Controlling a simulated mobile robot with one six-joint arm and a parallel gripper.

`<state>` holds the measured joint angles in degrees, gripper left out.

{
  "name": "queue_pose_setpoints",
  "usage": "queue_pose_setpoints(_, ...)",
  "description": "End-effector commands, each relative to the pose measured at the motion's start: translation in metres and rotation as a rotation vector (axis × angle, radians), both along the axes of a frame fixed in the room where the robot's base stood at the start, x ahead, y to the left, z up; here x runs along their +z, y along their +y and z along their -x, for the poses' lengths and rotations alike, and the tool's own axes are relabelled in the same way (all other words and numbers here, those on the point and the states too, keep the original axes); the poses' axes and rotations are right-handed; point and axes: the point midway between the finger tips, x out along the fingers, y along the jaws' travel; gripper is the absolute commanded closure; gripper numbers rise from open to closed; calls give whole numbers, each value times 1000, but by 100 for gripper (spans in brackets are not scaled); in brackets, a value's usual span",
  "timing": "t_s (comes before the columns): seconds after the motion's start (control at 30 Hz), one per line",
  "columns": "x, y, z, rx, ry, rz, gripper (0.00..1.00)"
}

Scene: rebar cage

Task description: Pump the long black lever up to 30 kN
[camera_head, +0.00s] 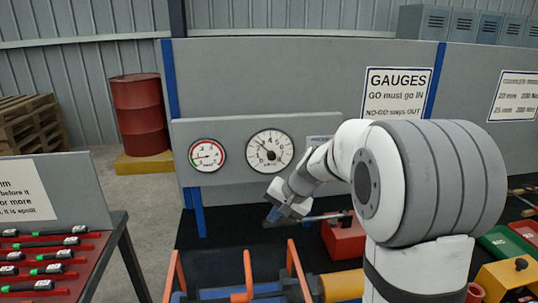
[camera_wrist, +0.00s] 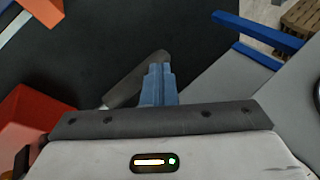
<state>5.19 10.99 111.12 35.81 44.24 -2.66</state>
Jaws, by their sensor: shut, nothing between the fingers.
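The long dark lever (camera_head: 325,216) runs nearly level from the red pump block (camera_head: 343,240) toward my gripper (camera_head: 271,217) in the head view. In the wrist view, my gripper's blue fingers (camera_wrist: 159,70) are together and empty. They overlap the grey-black lever (camera_wrist: 122,88), which passes behind them; I cannot tell whether they touch it. The pump block shows as a red-orange body (camera_wrist: 28,118) at the left of the wrist view. The large white dial (camera_head: 269,151) has its needle toward the upper left; its numbers are too small to read surely.
A smaller red-marked dial (camera_head: 207,155) sits left of the large one on a grey panel (camera_head: 228,128). Orange posts (camera_head: 299,270) stand in front, by a yellow cylinder (camera_head: 342,286). A red tool table (camera_head: 65,265) is at left, a red drum (camera_head: 138,105) behind.

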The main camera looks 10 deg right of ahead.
Motion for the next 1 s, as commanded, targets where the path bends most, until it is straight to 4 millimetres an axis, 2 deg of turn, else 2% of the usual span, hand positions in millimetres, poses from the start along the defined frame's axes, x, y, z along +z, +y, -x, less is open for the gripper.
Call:
queue_pose_setpoints(0.1, 20, -5, -1, -2, -2, 1, 100)
queue_pose_setpoints(0.6, 88, -22, -1, -1, -2, 1, 100)
queue_pose_setpoints(0.77, 100, -26, -1, -1, 0, 0, 100)
queue_pose_setpoints(1.0, 100, -26, 0, 0, -1, 0, 100)
